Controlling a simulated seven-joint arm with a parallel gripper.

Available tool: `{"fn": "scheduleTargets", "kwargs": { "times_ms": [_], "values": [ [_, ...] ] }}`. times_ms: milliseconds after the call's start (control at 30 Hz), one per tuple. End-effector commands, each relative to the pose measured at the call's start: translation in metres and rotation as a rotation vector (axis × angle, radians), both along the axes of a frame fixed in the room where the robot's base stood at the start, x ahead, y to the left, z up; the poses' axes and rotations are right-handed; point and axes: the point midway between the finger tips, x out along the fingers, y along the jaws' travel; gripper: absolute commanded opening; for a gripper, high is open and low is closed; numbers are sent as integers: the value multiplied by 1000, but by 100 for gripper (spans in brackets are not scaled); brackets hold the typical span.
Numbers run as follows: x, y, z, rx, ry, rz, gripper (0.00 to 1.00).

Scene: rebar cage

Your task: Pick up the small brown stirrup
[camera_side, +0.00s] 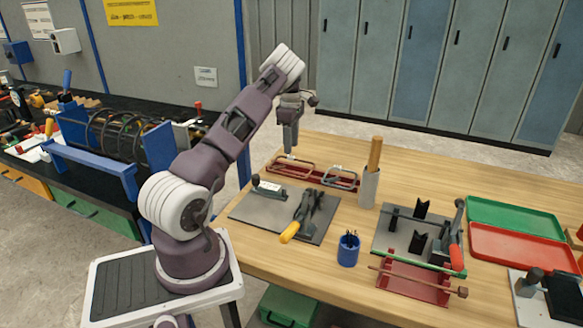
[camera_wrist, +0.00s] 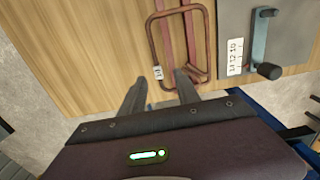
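Two thin rectangular wire stirrups rest on a dark red rack at the table's back edge. The left brown stirrup (camera_side: 291,165) looks longer; the right stirrup (camera_side: 341,178) looks smaller. In the wrist view one brown stirrup (camera_wrist: 152,42) with a small white tag lies ahead of my fingers, across dark red rails; I cannot tell for sure which of the two it is. My gripper (camera_side: 290,150) hangs pointing down above the left end of the rack. In the wrist view my gripper (camera_wrist: 160,76) is open, with nothing between its fingers.
A grey plate (camera_side: 255,207) with a small lever and a yellow-handled tool lies in front of the rack.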

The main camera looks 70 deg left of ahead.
Motion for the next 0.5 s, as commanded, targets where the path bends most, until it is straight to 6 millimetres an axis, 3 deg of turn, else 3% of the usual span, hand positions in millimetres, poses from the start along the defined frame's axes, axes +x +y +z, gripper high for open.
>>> {"fn": "scheduleTargets", "kwargs": {
  "times_ms": [100, 200, 433, 500],
  "values": [
    [1, 3, -24, -2, 4, -1, 38],
    [2, 3, -35, -1, 1, -3, 38],
    [2, 3, -37, 0, 0, -4, 38],
    [2, 3, -37, 0, 0, -4, 24]
  ]
}}
